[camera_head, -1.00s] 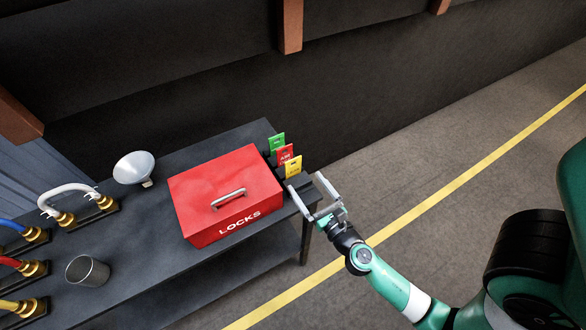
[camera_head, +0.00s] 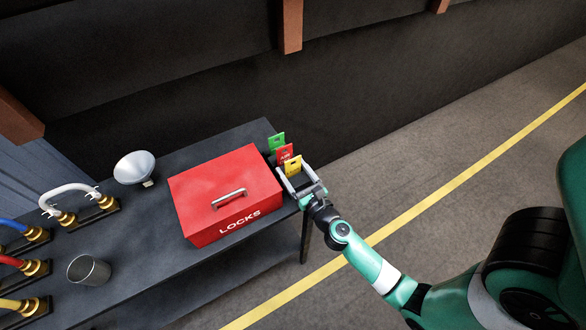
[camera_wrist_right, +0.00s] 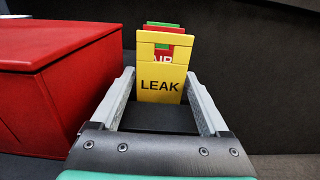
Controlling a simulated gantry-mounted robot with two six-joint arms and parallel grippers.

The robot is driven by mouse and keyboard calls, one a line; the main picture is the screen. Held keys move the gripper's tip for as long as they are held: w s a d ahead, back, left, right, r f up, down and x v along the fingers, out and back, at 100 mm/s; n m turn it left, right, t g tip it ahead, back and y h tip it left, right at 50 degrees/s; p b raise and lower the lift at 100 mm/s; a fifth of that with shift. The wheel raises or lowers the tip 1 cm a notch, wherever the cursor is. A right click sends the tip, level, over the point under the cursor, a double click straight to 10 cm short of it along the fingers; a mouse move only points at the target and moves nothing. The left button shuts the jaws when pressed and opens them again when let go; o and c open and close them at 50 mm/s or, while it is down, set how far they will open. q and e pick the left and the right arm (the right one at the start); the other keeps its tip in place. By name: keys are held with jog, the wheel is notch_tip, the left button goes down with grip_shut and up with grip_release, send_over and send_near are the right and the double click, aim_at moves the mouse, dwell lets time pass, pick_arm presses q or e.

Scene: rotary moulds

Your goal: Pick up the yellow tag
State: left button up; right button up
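The yellow tag (camera_head: 293,167) stands upright at the right end of the dark table, in front of a red and a green tag. In the right wrist view the yellow tag (camera_wrist_right: 162,85) reads "LEAK". My right gripper (camera_head: 294,186) is open, with its fingers pointing at the tag. In the right wrist view the fingers of the right gripper (camera_wrist_right: 160,95) lie to the left and right of the tag's lower part, with gaps on both sides. The tag's lower edge is partly hidden from the head. My left gripper does not show.
A red box (camera_head: 225,190) marked "LOCKS" stands close left of the tags. The red tag (camera_head: 284,152) and green tag (camera_head: 277,141) stand right behind the yellow one. A metal cup (camera_head: 88,270), a white lamp-like bowl (camera_head: 134,167) and hose fittings are farther left on the table (camera_head: 150,240).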

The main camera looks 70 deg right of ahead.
jog(key=c, duration=1)
jog(key=shift+r+p, duration=0.55)
notch_tip(320, 180, up, 2)
jog(key=shift+r+p, duration=0.25)
jog(key=shift+p, duration=0.95)
jog(key=s+a+r+p, duration=0.2)
jog(key=s+a+r, duration=0.2)
jog(key=s+a, duration=0.1)
jog(key=s+a+r+p, duration=0.3)
jog(key=s+a+r, duration=0.1)
jog(key=s+r, duration=0.1)
jog(key=shift+a+r, duration=0.2)
jog(key=shift+a, duration=0.2)
